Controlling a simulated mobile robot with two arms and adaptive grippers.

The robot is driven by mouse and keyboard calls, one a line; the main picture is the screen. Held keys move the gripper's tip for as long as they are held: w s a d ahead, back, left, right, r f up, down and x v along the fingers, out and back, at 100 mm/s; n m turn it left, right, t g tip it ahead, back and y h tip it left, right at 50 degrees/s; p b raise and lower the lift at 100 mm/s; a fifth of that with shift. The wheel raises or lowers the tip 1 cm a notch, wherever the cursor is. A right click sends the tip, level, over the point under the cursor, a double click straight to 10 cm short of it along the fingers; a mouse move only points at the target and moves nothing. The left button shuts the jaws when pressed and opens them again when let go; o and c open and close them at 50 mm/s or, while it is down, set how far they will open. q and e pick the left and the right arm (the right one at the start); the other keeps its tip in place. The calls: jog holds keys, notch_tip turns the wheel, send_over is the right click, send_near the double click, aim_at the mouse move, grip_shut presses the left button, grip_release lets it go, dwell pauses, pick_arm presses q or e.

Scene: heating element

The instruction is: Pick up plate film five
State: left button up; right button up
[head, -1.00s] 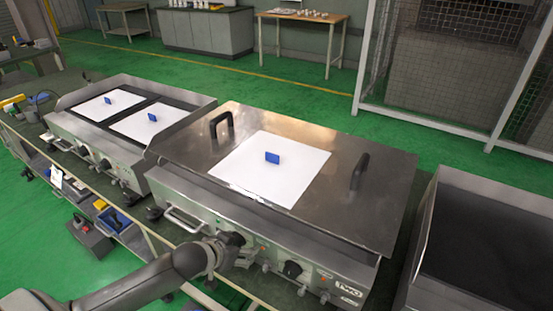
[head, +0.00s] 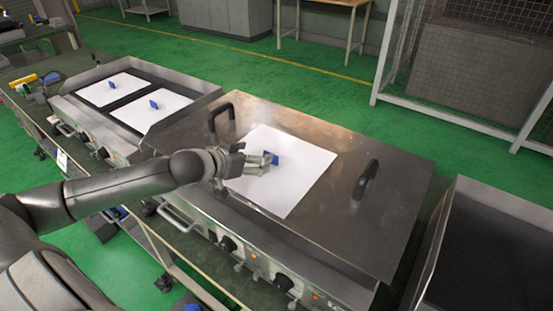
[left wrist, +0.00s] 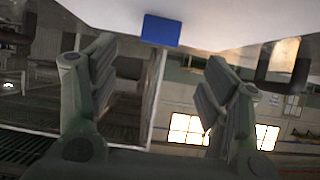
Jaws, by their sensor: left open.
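A white plate film (head: 287,187) with an upright blue tab (head: 271,157) lies on the steel top of the large middle heating unit. I see no number on it. My left gripper (head: 264,164) is over the film, beside the blue tab, and partly hides it. In the left wrist view my left gripper (left wrist: 160,58) is open, with nothing between its fingers. The blue tab (left wrist: 161,30) there is beyond the fingertips, roughly centred between them, against the white film (left wrist: 215,18). My right gripper is not in view.
Two more white films (head: 112,88) (head: 152,113) with blue tabs lie on the left unit. Black handles (head: 221,116) (head: 365,180) rise from the steel top (head: 325,235) on both sides of the middle film. A dark open tray (head: 490,245) stands at the right.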

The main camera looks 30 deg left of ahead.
pick_arm(q)
jog(key=shift+w+f, duration=0.2)
jog(key=b+x, duration=0.1)
jog(key=x, duration=0.2)
jog(key=shift+w+f+b, duration=0.1)
jog(key=shift+w+b, duration=0.05)
jog(key=shift+b, duration=0.2)
jog(key=shift+w+d+f, duration=0.1)
jog(key=shift+w, duration=0.1)
jog(key=shift+w+f+b, duration=0.25)
jog(key=shift+w+b, duration=0.2)
jog(key=shift+b, duration=0.05)
jog(key=b+x, duration=0.2)
jog(key=x, duration=0.1)
jog(key=shift+w, duration=0.1)
jog(key=shift+w+d+f+b, duration=0.1)
jog(key=shift+w+f+b, duration=0.15)
jog(key=shift+w, duration=0.25)
jog(key=c, duration=1.2)
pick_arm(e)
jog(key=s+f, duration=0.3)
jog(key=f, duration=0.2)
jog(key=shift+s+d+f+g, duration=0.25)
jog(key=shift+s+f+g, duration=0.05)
